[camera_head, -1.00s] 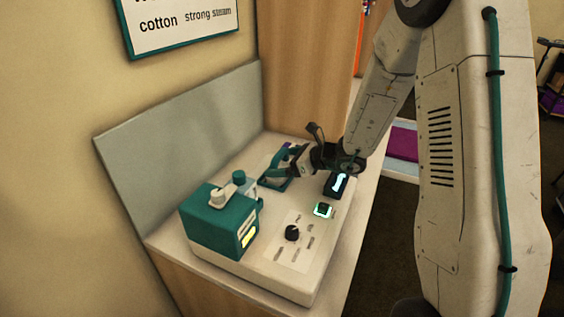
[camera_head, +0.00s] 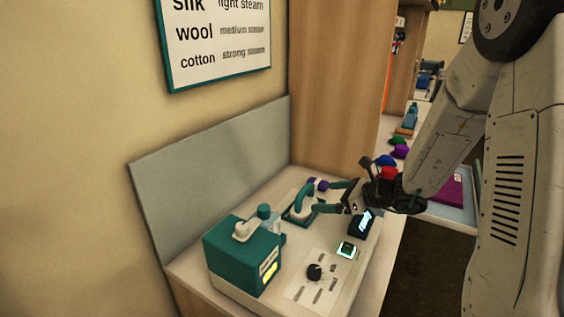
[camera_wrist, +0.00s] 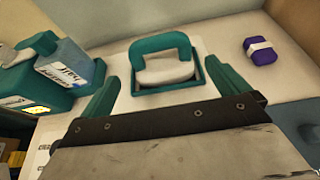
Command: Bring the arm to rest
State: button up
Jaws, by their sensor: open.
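My gripper (camera_head: 330,197) is at the end of the arm that comes in from the right in the head view. Its two teal fingers are apart, with nothing between them. In the wrist view the open fingers of my gripper (camera_wrist: 168,92) point at a white iron with a teal handle (camera_wrist: 165,45), resting in a teal-edged holder (camera_wrist: 203,75). The same iron handle (camera_head: 304,198) shows in the head view just beyond the fingertips. I cannot tell whether a finger touches it.
A teal tank box (camera_head: 240,255) stands on the white console beside a dial (camera_head: 314,272) and a lit green button (camera_head: 347,250). A purple wrapped block (camera_wrist: 261,52) lies on the counter. A grey panel (camera_head: 215,175) backs the counter. A tray (camera_head: 450,206) stands to the right.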

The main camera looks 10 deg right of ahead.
jog(key=s+a+n+g, duration=0.1)
jog(key=s+n, duration=0.1)
jog(key=s+a+n+g+y, duration=0.1)
jog(key=s+n, duration=0.1)
jog(key=s+a+n+g, duration=0.1)
jog(key=s+n, duration=0.1)
jog(key=shift+s+a+g+y, duration=0.15)
jog(key=shift+a+g+y, duration=0.15)
jog(key=shift+g, duration=0.1)
jog(key=s+r+n+g+h, duration=0.1)
jog(key=s+r+n+h, duration=0.2)
jog(key=s+n, duration=0.4)
jog(key=s+d+r+n+g+h, duration=0.1)
jog(key=s+r+n+h, duration=0.3)
jog(key=s, duration=0.6)
jog(key=s+r+n+g+h, duration=0.2)
jog(key=s+r+n+h, duration=0.2)
jog(key=s+r+n, duration=0.3)
jog(key=s+n, duration=0.2)
jog(key=n, duration=0.1)
jog(key=shift+s+d, duration=0.15)
jog(key=shift+d, duration=0.1)
